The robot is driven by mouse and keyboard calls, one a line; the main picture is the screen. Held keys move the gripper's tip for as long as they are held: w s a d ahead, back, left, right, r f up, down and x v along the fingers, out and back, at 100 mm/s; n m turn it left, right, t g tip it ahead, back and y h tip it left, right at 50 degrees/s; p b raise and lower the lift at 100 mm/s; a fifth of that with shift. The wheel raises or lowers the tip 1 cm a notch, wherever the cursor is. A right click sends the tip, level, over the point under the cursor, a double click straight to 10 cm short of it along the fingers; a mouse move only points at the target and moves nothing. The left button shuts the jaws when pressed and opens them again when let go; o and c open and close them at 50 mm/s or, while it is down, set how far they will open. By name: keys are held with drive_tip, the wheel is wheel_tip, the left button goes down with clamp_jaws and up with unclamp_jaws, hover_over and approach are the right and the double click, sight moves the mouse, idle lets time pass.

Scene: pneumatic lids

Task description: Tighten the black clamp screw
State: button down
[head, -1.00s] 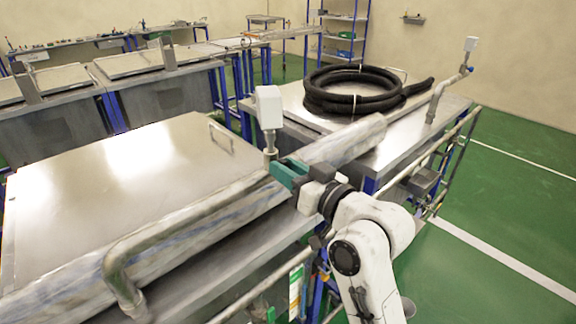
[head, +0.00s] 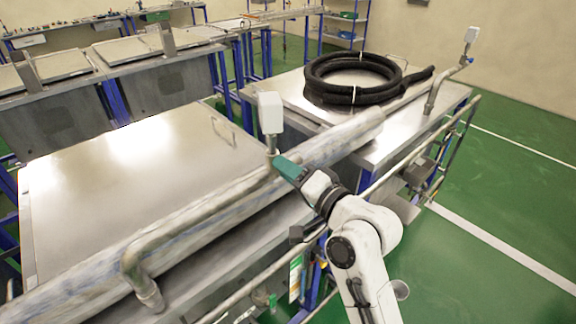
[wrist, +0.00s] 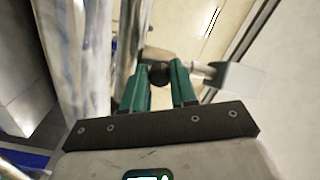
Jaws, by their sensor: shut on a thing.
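My gripper (head: 279,162) has teal fingers and reaches up to the pipe joint below a white box (head: 270,112). In the wrist view my gripper (wrist: 158,82) is shut on a small dark round knob, which looks like the black clamp screw (wrist: 158,73). The knob sits between the fingertips, against the grey pipe fitting (wrist: 155,54). In the head view the fingers hide the screw. How tight it is cannot be seen.
A bent metal pipe (head: 190,217) runs along the front of a closed steel lid (head: 130,165). A thick mottled roller bar (head: 340,137) passes just behind my gripper. A black coiled hose (head: 350,95) lies on the farther lid. Green floor (head: 500,210) is clear at right.

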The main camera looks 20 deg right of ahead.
drive_tip(key=m, duration=1.1)
idle(0.5)
drive_tip(key=c, duration=0.9)
unclamp_jaws()
drive_tip(key=b+v, duration=0.3)
drive_tip(key=v, duration=0.7)
drive_tip(key=shift+s+d, duration=0.15)
drive_tip(key=shift+s, duration=0.25)
